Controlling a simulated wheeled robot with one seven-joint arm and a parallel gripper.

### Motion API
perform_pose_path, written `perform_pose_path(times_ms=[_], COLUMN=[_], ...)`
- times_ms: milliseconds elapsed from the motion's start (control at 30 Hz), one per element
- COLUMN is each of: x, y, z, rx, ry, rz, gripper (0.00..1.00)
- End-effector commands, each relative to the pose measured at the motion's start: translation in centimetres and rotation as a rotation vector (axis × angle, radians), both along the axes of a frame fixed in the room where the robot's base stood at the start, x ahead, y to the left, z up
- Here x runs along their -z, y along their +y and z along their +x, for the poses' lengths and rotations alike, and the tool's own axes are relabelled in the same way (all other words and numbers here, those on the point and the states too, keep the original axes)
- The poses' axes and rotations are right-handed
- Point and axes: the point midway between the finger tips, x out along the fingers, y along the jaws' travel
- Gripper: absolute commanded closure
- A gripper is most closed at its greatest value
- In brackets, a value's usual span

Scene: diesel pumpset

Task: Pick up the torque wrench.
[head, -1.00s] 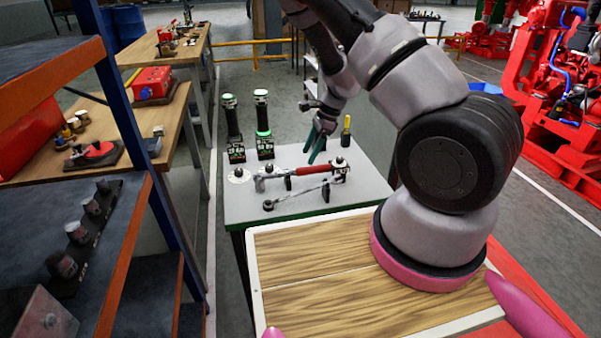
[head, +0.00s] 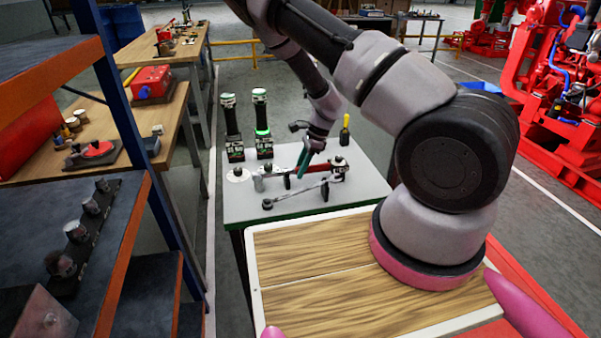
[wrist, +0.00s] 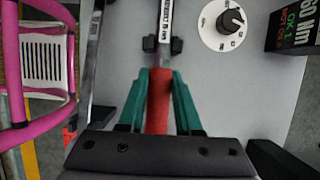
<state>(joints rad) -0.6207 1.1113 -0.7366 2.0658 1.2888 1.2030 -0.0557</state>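The red-handled torque wrench (head: 328,166) lies across the grey table (head: 240,205), its metal head toward the left. In the wrist view its red grip (wrist: 159,95) runs up the picture, with a labelled metal shaft beyond it. My gripper (head: 304,163) is low over the handle. In the wrist view my gripper's green fingers (wrist: 160,85) stand one on each side of the red grip, open. The fingers look very close to the grip; I cannot tell whether they touch it. In the head view the gripper hides part of the handle.
A second, slim metal wrench (head: 300,195) lies nearer the front on black supports. Two black testers (head: 233,130) stand at the back left, with a white dial (head: 238,175) in front. A yellow-handled tool (head: 345,131) stands at the back right. A blue-orange shelf (head: 120,215) is at left.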

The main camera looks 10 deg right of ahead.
Motion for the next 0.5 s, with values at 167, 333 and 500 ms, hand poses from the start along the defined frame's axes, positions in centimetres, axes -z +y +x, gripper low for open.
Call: perform_pose_path(times_ms=[167,333,500], x=[-0.02,-0.02,-0.03], y=[-0.01,-0.01,-0.01], z=[0.02,0.03,0.03], rx=[0.000,0.000,0.000], ry=[0.000,0.000,-0.001], rz=[0.000,0.000,0.000], gripper=[1.00,1.00,1.00])
